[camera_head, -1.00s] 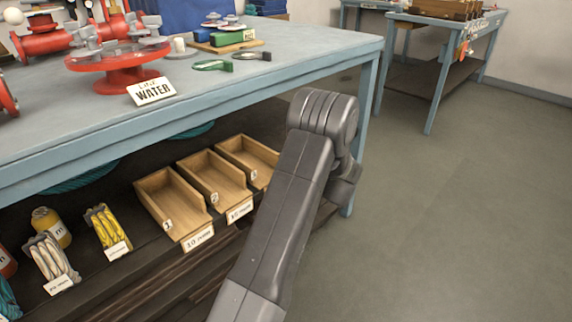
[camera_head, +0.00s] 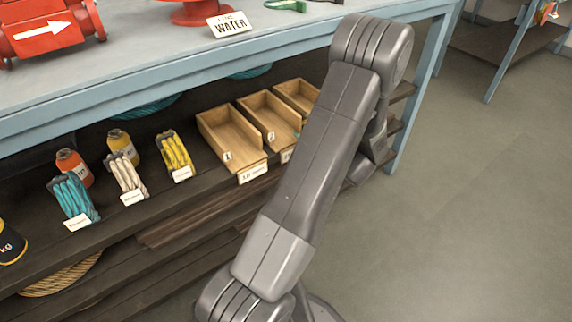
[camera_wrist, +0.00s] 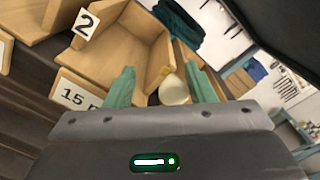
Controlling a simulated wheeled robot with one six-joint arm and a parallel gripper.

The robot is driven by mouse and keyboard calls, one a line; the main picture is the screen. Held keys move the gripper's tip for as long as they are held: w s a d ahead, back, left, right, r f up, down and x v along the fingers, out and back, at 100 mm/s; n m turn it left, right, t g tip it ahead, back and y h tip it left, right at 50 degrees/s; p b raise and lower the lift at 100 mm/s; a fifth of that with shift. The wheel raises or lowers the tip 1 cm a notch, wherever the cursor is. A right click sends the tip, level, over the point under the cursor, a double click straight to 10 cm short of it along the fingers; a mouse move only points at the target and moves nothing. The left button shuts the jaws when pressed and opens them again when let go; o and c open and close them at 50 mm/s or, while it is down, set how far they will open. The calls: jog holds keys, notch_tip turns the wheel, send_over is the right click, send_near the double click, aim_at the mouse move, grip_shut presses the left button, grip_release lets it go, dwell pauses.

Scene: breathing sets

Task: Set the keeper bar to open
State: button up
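I cannot make out a keeper bar in either current view. My gripper (camera_wrist: 161,88) shows in the wrist view as two green fingers standing apart, so it is open. A pale round thing (camera_wrist: 174,90) shows between the fingers; I cannot tell how far beyond them it is. The gripper is in front of a wooden bin labelled 2 (camera_wrist: 118,42). In the head view my gripper is hidden behind my own arm. A green piece (camera_head: 286,5) on the bench top is cut off by the top edge.
A blue-grey bench (camera_head: 120,85) carries red pipework (camera_head: 25,55) and a WATER sign (camera_head: 230,25). Its dark lower shelf (camera_head: 205,188) holds wooden bins (camera_head: 226,135), bundled cords (camera_head: 174,152) and bottles (camera_head: 73,167). Open floor (camera_head: 470,220) lies to the right.

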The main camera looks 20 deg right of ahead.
jog(key=s+a, duration=0.1)
jog(key=a, duration=0.3)
jog(key=s+a, duration=0.2)
jog(key=a, duration=0.2)
jog(key=s+a, duration=0.2)
jog(key=a, duration=0.2)
jog(key=shift+a+p, duration=0.1)
jog(key=shift+p, duration=0.25)
jog(key=v, duration=0.8)
jog(key=shift+s+d+p, duration=0.25)
jog(key=shift+p, duration=0.15)
jog(key=shift+r, duration=0.1)
jog(key=d+p+x, duration=0.1)
jog(key=p+x, duration=0.2)
jog(key=x, duration=0.6)
jog(key=shift+w, duration=0.3)
jog(key=shift+c, duration=0.5)
